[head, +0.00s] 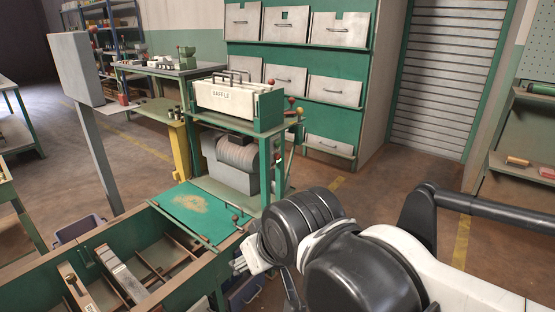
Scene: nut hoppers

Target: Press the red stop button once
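I cannot make out a red stop button for certain. A grey box on a post (73,68) stands at the left, and no button shows on the faces turned to me. A small red thing (123,99) shows just right of the box, near the bench behind; it is too small to identify. Red ball knobs (299,111) sit on levers at the right end of the green machine. My gripper (247,262) is at the lower middle, beyond my dark wrist, beside the green hopper bench. It is mostly hidden behind the wrist, and its opening does not show.
A green hopper bench (206,265) with divided compartments and a green lid (193,212) fills the lower left. The machine with a white-topped box (238,97) stands behind it. Drawers (287,80) line the back wall. Floor (375,185) is clear at the right, before a shutter (445,75).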

